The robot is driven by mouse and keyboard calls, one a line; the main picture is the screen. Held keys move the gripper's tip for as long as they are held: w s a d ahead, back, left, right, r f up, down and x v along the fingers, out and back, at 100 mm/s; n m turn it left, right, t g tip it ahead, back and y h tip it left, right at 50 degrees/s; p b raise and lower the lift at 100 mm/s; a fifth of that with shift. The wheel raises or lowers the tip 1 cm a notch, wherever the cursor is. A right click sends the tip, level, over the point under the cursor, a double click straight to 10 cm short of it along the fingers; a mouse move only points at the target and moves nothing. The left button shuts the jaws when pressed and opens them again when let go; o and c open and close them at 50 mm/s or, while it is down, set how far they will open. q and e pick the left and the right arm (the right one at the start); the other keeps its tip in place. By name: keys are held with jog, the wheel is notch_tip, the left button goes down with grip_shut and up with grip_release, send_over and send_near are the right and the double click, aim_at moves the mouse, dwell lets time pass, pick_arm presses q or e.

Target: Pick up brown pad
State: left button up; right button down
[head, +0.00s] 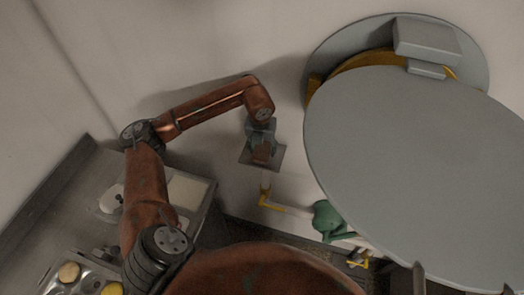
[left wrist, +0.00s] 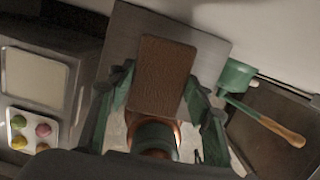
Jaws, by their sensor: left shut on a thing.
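The brown pad (left wrist: 164,75) is a flat rectangular block, seen large in the left wrist view. My left gripper (left wrist: 160,88) has its green fingers on both sides of the pad and is shut on it. A grey square plate (left wrist: 215,38) lies against or just beyond the pad; I cannot tell whether they are joined. In the head view my left gripper (head: 262,138) hangs at the end of the rusty-red arm, with the plate (head: 276,160) at its tip and clear space around it.
A big grey disc-shaped machine (head: 410,170) fills the right. Green and yellow fittings (head: 325,217) lie below the gripper. A pale panel (head: 187,190) and a tray of coloured balls (head: 90,282) lie at left. A wooden-ended handle (left wrist: 285,134) shows at right in the wrist view.

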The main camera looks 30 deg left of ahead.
aim_at(263, 148)
pick_arm(q)
jog(key=shift+r, duration=0.5)
notch_tip(263, 148, up, 2)
jog(key=shift+r, duration=0.1)
jog(key=s+d+r+b, duration=0.3)
jog(key=s+d+r, duration=0.6)
jog(key=s, duration=0.1)
jog(key=shift+d+r, duration=0.4)
